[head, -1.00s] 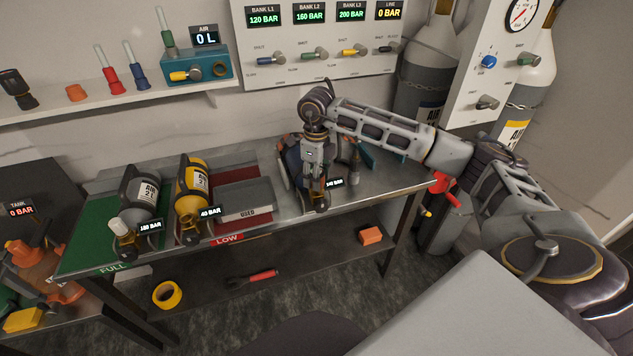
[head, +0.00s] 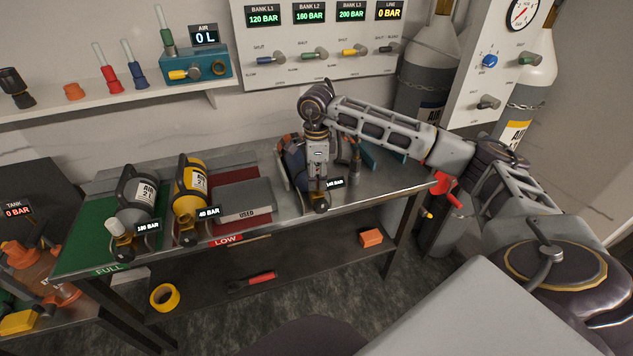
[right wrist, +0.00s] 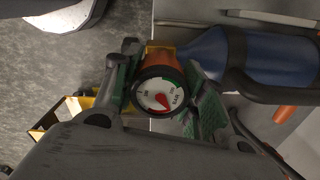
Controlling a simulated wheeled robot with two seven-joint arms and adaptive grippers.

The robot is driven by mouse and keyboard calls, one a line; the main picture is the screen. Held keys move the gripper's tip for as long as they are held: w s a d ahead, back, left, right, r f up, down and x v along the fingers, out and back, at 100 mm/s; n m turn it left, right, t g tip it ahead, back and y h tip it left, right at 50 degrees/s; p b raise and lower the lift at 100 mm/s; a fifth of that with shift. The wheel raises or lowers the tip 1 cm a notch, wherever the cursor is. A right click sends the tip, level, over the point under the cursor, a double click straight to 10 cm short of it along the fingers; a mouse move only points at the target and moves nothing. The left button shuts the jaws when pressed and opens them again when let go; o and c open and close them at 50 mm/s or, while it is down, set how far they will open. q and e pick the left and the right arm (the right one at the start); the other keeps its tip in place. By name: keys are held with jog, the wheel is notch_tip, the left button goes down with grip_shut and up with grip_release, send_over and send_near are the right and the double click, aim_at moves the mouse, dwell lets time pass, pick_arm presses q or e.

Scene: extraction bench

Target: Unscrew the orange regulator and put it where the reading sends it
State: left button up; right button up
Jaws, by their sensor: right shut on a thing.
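The orange regulator (right wrist: 160,66) shows in the right wrist view, with a round white gauge (right wrist: 158,96) on its face. The gauge has a red needle and a green arc; its figures are too small to read. My right gripper (right wrist: 163,92) is shut on the regulator, one finger on each side. The regulator sits at the neck of a blue cylinder (right wrist: 212,56). In the head view my right gripper (head: 319,190) points down over the bench and hides most of the regulator and part of the blue cylinder (head: 294,165). My left gripper is not in view.
A grey USED box (head: 245,196) sits by the red LOW area.

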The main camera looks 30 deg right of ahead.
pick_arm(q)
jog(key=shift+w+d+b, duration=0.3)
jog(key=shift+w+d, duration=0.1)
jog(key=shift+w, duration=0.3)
pick_arm(e)
jog(key=shift+n, duration=1.6)
jog(key=o, duration=1.2)
